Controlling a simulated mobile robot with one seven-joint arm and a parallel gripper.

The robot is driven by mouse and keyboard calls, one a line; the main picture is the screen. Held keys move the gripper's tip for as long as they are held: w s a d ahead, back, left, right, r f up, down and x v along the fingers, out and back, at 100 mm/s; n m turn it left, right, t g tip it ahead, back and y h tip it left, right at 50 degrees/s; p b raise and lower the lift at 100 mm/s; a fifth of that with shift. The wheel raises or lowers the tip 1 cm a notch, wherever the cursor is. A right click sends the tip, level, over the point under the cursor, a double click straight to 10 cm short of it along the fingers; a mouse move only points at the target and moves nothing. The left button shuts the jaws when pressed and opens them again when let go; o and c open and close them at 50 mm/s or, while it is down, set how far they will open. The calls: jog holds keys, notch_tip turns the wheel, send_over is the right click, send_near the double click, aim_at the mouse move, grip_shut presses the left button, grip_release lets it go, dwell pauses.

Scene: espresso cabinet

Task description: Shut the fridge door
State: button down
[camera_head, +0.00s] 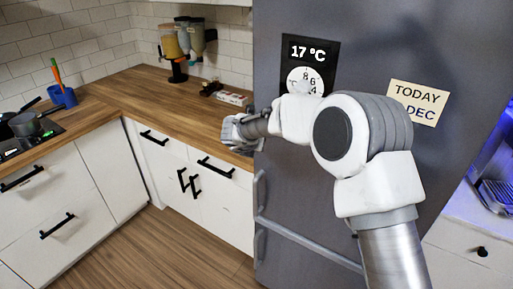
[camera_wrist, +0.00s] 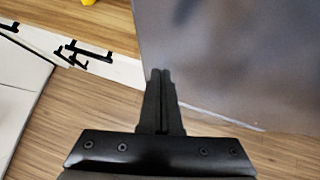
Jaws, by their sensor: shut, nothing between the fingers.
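The grey fridge door (camera_head: 300,170) fills the middle and right of the head view, with a dark "17 °C" display and a note on its front. Its left edge is upright beside the counter. The head view does not show clearly whether the door stands ajar. A handle (camera_head: 261,190) shows low on that left edge. My gripper (camera_head: 232,132) is at the door's left edge, partly hidden by my wrist. In the wrist view my gripper (camera_wrist: 161,72) has its fingers together and empty, overlapping the grey panel (camera_wrist: 230,60) near its left edge. Contact cannot be told.
A wooden counter (camera_head: 150,88) with white cabinets (camera_head: 90,195) runs left of the fridge. The wooden floor (camera_head: 170,250) in front looks clear.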

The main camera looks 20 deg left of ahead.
jog(key=a+b+v, duration=0.1)
jog(key=a+v, duration=0.1)
jog(key=v, duration=0.8)
jog(key=shift+s, duration=0.3)
jog(key=w+d+r+n+t+y, duration=0.1)
jog(key=d+r+n+t+y, duration=0.15)
jog(key=d+r+n, duration=0.4)
jog(key=w+d+r+n+t+y, duration=0.1)
jog(key=d+r+n+y, duration=0.25)
jog(key=r+n, duration=0.65)
jog(key=s+d+f+n+g+h, duration=0.2)
jog(key=s+d+n, duration=0.4)
jog(key=s+d, duration=0.3)
jog(key=s+d+f+n+g+h, duration=0.2)
jog(key=s+d+n, duration=0.4)
jog(key=s+d, duration=0.4)
jog(key=s+d+f+n+g+h, duration=0.3)
jog(key=s+d+n, duration=0.3)
jog(key=d, duration=0.8)
jog(key=s+f, duration=0.1)
jog(key=s, duration=0.2)
jog(key=shift+s+d+f, duration=0.15)
jog(key=shift+d+f, duration=0.05)
jog(key=shift+f, duration=0.1)
jog(key=shift+n, duration=0.25)
